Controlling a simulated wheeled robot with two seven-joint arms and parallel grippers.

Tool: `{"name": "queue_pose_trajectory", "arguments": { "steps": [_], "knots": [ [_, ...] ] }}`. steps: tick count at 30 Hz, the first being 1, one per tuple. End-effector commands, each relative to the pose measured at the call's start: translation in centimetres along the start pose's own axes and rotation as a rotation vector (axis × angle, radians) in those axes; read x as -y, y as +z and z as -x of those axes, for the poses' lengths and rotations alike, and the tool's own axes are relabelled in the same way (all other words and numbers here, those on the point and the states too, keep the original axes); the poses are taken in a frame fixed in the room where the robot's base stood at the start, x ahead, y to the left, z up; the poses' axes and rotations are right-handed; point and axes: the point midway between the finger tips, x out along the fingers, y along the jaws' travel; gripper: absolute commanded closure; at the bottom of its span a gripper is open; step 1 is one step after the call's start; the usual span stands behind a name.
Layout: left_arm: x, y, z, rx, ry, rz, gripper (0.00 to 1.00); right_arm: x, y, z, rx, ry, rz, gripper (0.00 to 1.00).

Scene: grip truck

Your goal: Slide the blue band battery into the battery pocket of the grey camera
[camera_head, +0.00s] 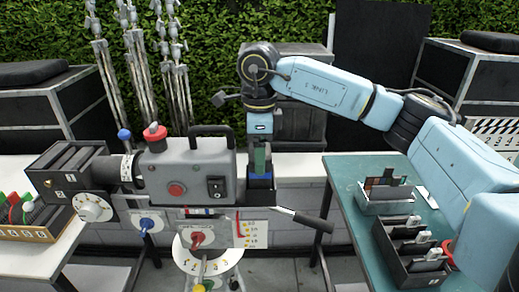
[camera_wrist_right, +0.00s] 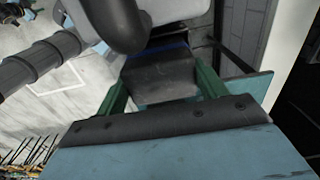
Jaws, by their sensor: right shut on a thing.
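The grey camera (camera_head: 190,168) stands on its support in the middle of the head view, with a lens and matte box at its left. My right gripper (camera_head: 260,160) points down at the camera's right end. Its green fingers (camera_wrist_right: 162,92) are shut on the dark blue band battery (camera_wrist_right: 160,75), one on each side. The blue band (camera_wrist_right: 168,53) shows at the battery's far end in the wrist view. The battery is close to the camera's end. The pocket is hidden, and I cannot tell whether the battery is inside it. My left gripper is out of view.
The camera's handle (camera_head: 210,131) rises beside the gripper, and a pan bar (camera_head: 305,219) sticks out below right. A teal table (camera_head: 345,178) at the right bears a metal tray (camera_head: 385,207) and a dark slotted box (camera_head: 400,262). Light stands (camera_head: 140,75) stand behind.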

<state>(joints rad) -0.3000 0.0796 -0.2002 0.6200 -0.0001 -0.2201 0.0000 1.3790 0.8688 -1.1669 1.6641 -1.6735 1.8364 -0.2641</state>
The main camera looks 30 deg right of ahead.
Motion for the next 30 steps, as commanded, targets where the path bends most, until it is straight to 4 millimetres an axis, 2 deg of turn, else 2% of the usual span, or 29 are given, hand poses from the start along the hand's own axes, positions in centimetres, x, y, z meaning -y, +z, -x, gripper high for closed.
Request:
{"name": "queue_pose_trajectory", "arguments": {
  "steps": [1, 2, 7, 15, 19, 23, 30],
  "knots": [
    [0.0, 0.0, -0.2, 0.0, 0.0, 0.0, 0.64, 0.0, 0.0, -0.1, 0.002, -0.001, 0.0, 0.84],
    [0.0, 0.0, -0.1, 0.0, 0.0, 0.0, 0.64, 0.0, 0.0, 0.0, 0.002, -0.002, 0.0, 0.25],
    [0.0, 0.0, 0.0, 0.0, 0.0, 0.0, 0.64, 0.0, 0.0, 0.0, 0.001, -0.001, 0.0, 0.04],
    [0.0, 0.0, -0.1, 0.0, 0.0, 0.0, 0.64, 0.0, 0.0, -0.1, -0.001, 0.0, 0.0, 0.04],
    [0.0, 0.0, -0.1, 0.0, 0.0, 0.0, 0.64, 0.1, 0.1, 0.9, 0.002, -0.003, 0.0, 0.04],
    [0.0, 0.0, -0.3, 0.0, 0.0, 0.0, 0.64, 0.0, 0.1, 3.2, 0.004, -0.004, 0.0, 0.04],
    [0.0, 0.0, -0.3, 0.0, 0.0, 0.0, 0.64, 0.0, 0.0, 9.0, 0.003, -0.004, 0.0, 0.04]
  ]
}}
